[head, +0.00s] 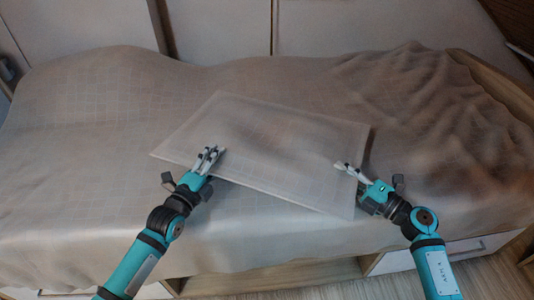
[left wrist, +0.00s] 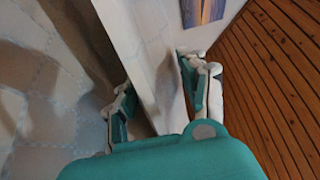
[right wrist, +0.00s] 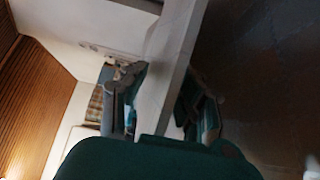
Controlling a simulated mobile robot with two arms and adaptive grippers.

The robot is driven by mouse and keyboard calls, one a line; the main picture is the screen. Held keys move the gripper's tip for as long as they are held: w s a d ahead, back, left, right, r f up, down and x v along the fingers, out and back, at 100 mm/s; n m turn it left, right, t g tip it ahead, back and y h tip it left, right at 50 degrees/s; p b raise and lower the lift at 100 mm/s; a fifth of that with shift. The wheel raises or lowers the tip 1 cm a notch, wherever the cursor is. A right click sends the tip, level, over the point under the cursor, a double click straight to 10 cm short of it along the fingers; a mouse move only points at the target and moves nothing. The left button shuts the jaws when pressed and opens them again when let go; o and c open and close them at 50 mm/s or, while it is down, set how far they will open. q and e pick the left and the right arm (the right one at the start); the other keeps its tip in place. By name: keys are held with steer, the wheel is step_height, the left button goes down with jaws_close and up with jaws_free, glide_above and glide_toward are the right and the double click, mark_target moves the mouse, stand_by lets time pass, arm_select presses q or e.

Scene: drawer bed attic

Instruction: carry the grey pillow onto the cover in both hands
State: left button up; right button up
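The grey pillow (head: 275,150) is a flat, thin slab in the middle of the head view, over the bed cover (head: 90,130). It lies at a slant, its right end nearer to me. My left gripper (head: 210,158) is shut on its near edge, left of the middle. My right gripper (head: 350,168) is shut on its right end. In the left wrist view the pillow (left wrist: 150,70) passes between the two fingers; in the right wrist view the pillow (right wrist: 168,65) does too. It seems to be above the cover; any contact beneath is hidden.
The cover is rumpled at the right and smoother at the left. A wooden bed edge (head: 495,90) runs along the right. Drawer fronts (head: 430,255) show below the cover. A panelled wall (head: 220,30) stands behind the bed.

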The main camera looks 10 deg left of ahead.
arm_select(q)
steer(key=shift+o, duration=1.3)
steer(key=shift+r, duration=0.15)
arm_select(e)
steer(key=shift+o, duration=1.4)
steer(key=shift+r, duration=0.15)
arm_select(q)
steer(key=v, duration=0.7)
steer(key=shift+s+a, duration=0.15)
steer(key=shift+s, duration=0.3)
arm_select(e)
steer(key=v, duration=1.2)
